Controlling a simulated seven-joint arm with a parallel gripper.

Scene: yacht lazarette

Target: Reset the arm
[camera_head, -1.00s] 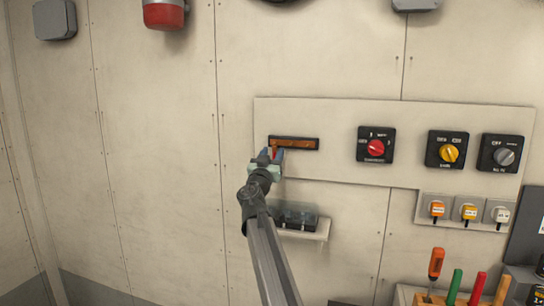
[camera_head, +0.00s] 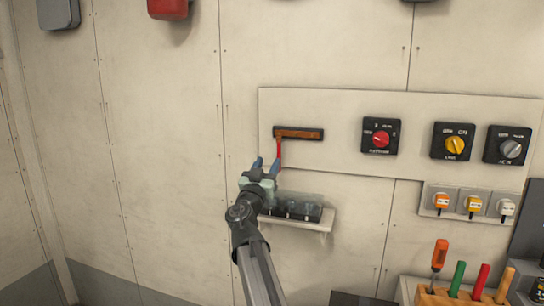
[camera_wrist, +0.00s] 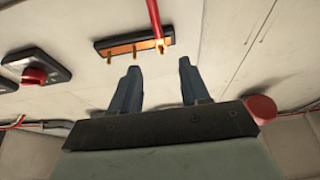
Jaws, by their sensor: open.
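My gripper (camera_head: 267,165) is open and empty, below the left end of a dark-framed copper-coloured bar (camera_head: 298,134) on the wall panel. A red cable (camera_head: 280,147) hangs from the bar's left end, passing just behind or beside my fingers; contact cannot be told in the head view. In the wrist view, my two blue-grey fingers (camera_wrist: 158,66) stand apart with nothing between them. Beyond them the bar (camera_wrist: 120,45) shows several brass studs, with the red cable (camera_wrist: 153,15) at its right-end stud, apart from the fingertips.
Right of the bar are red (camera_head: 380,138), yellow (camera_head: 455,144) and grey (camera_head: 512,148) rotary switches. Below my gripper a small shelf (camera_head: 300,219) carries a dark clear-topped block (camera_head: 300,207). Coloured-handled tools (camera_head: 470,275) stand at lower right.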

